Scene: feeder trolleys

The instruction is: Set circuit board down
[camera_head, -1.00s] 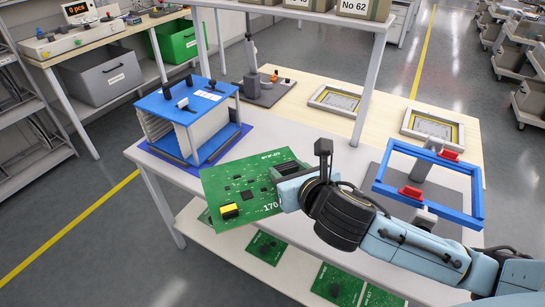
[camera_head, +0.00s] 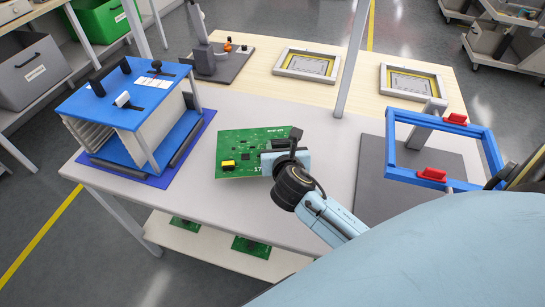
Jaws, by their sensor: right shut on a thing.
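A green circuit board (camera_head: 240,150) with a yellow part near its left edge shows over the light grey table top, between the blue rack and the blue frame. My right gripper (camera_head: 280,160) is shut on the board's right edge. The board looks roughly level and close to the table top; I cannot tell whether it touches. The gripper body hides the board's lower right corner. My left gripper is not in view.
A blue-and-white rack (camera_head: 135,100) stands on the left of the table (camera_head: 200,215). A blue frame fixture (camera_head: 490,150) with red clamps stands at right on a grey plate. Two framed panels (camera_head: 306,64) lie at the back. More green boards (camera_head: 251,246) lie on the lower shelf.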

